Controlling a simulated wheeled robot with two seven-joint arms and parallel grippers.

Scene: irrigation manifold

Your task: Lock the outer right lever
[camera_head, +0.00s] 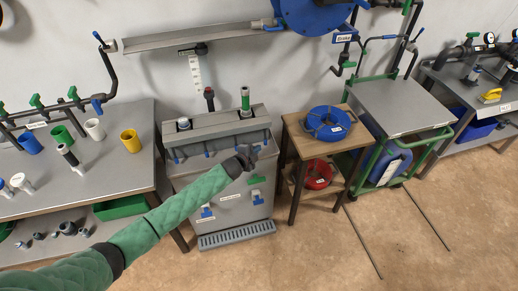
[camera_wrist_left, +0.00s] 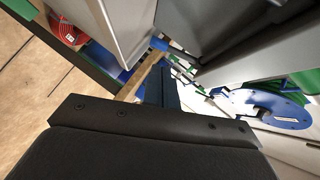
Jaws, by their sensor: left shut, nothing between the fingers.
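The grey manifold block (camera_head: 218,131) sits on a grey cabinet, with several small blue levers along its lower front edge. The outer right lever (camera_head: 265,141) is at the right end. My left gripper (camera_head: 247,156) is in front of the block's right part, just left of and below that lever, with its fingers shut and empty. In the left wrist view, the dark fingers (camera_wrist_left: 162,85) point toward a blue tip (camera_wrist_left: 159,43), which looks like a lever end. I cannot tell whether they touch. The lever's exact angle is too small to read. My right gripper is not in view.
A wooden side table (camera_head: 300,135) with a blue hose coil (camera_head: 326,123) stands close to the right. A green-framed cart (camera_head: 395,105) is beyond it. A workbench (camera_head: 100,165) with cups stands left. Two upright fittings, one with a green grip (camera_head: 245,98), rise behind the block.

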